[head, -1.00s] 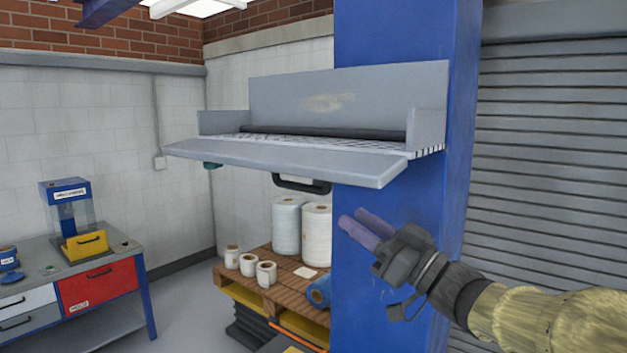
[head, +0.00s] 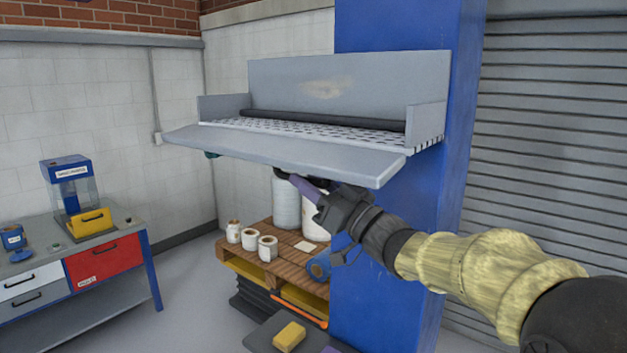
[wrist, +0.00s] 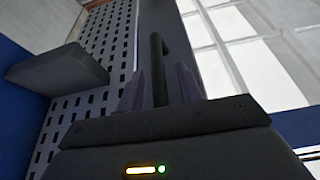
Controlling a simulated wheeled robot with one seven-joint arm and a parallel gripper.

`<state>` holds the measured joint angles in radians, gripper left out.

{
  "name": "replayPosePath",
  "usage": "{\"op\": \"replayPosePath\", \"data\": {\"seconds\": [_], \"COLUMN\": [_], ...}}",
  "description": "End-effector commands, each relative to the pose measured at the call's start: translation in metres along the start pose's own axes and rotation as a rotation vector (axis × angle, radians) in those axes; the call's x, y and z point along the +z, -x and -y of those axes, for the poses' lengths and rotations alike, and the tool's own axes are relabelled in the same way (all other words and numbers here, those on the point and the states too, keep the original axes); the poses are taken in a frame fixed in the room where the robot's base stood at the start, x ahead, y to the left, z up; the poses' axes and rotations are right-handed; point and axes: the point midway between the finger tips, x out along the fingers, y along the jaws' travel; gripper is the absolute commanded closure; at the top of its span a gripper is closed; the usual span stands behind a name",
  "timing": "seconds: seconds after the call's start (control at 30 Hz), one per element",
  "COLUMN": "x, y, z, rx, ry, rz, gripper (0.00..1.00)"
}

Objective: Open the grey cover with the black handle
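The grey cover (head: 280,152) is a wide flat panel along the front of the grey, open-topped housing (head: 345,80) on the blue column. Its black handle (head: 282,175) hangs under the panel and is mostly hidden by my gripper in the head view. My gripper (head: 303,180) is just below the cover, at the handle. In the wrist view the dark handle bar (wrist: 157,62) stands between the two fingers of my gripper (wrist: 160,85). The fingers are apart, one on each side of the bar. Contact is not clear.
A grey workbench (head: 105,240) with a red drawer stands at left. The blue column (head: 385,265) is close beside my arm. A grey shutter (head: 545,150) is at right.

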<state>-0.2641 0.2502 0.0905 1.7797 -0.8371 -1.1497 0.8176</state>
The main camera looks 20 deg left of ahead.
Motion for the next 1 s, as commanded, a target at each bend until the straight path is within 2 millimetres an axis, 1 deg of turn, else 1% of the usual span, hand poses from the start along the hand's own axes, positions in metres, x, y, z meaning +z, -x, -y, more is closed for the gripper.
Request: {"op": "replayPosePath", "data": {"seconds": [0.03,0.1,0.2,0.47,0.57,0.8,1.0], "x": [0.000,0.000,0.000,-0.002,-0.006,-0.018,-0.018], "y": [0.000,0.000,0.000,0.000,-0.002,-0.006,-0.007], "z": [0.000,0.000,0.000,0.002,0.006,0.017,0.017], "rx": [0.000,0.000,0.000,0.008,0.033,0.115,0.126], "ry": [0.000,0.000,0.000,-0.020,-0.079,-0.278,-0.306], "rz": [0.000,0.000,0.000,-0.001,-0.001,0.000,-0.001], "gripper": [0.70,0.84,1.00,1.00,1.00,1.00,1.00]}}
